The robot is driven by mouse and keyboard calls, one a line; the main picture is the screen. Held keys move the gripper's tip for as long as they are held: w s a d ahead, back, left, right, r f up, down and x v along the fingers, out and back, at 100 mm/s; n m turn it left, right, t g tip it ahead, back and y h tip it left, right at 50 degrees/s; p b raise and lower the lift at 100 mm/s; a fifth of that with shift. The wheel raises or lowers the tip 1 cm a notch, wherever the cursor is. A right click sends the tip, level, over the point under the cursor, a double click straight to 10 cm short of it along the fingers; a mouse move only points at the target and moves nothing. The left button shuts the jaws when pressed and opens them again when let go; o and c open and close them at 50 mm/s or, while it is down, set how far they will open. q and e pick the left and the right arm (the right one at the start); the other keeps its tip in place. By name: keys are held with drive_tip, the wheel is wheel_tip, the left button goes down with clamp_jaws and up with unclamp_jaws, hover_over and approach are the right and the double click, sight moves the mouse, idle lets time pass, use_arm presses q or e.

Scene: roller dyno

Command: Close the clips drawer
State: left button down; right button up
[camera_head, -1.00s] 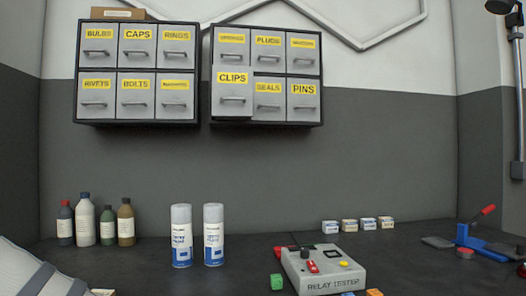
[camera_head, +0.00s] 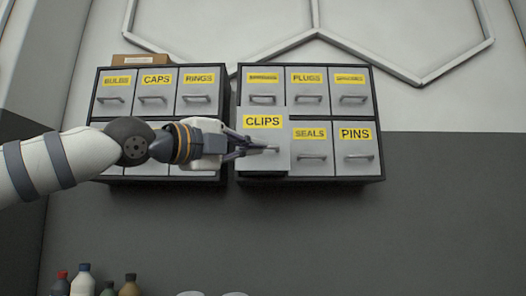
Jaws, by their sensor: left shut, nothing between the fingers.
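The clips drawer (camera_head: 262,122) is in the lower left of the right-hand cabinet (camera_head: 304,126) on the wall. It stands out from the cabinet, its grey front in front of its neighbours' fronts. My left gripper (camera_head: 246,149) is at the left part of this front, beside the drawer's handle (camera_head: 266,149). Its fingers are shut with nothing seen between them. I cannot tell whether the fingertips touch the drawer or its handle. My right gripper is not in view.
The seals drawer (camera_head: 311,146) and pins drawer (camera_head: 355,147) sit flush to the right. My left arm covers part of the left-hand cabinet (camera_head: 227,121). Several bottles (camera_head: 81,281) stand at the lower left. The wall below the cabinets is clear.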

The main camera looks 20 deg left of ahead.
use_arm(q)
drive_tip(key=w+r, duration=0.1)
drive_tip(key=w, duration=0.5)
drive_tip(key=shift+w+d, duration=0.2)
drive_tip(key=shift+w, duration=0.1)
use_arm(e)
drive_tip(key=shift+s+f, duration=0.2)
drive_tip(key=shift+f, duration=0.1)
